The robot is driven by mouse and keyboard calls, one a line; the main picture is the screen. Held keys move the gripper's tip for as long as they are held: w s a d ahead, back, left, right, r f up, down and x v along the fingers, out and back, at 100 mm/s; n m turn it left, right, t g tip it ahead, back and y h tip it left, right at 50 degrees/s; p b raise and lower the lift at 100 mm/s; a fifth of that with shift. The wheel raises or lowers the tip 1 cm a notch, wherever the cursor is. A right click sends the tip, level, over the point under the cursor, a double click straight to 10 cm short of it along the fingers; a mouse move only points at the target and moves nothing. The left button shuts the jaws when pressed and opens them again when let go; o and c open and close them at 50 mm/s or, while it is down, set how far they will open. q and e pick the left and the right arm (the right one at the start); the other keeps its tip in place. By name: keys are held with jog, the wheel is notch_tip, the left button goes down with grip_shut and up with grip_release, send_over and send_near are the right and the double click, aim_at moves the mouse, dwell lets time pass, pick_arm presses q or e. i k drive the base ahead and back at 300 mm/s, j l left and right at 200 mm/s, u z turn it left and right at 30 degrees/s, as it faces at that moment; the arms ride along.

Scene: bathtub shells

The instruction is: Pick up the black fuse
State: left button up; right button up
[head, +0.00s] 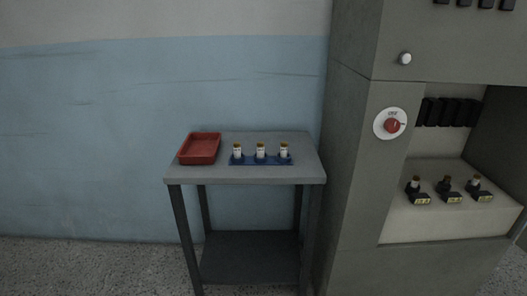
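Three fuse holders stand in a row on the pale ledge inside the grey cabinet at the right. The middle holder (451,198) carries a dark fuse (446,184) that looks black, upright. The left holder (418,199) and right holder (481,196) carry fuses with pale bodies, the left fuse (415,183) and the right fuse (474,183). Neither of my grippers shows in the head view.
A grey table (245,180) stands left of the cabinet (358,180). A red rotary switch (391,125) sits on the cabinet front. Black blocks (447,112) hang above the ledge.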

aim_at(447, 180)
jog(key=z, duration=1.25)
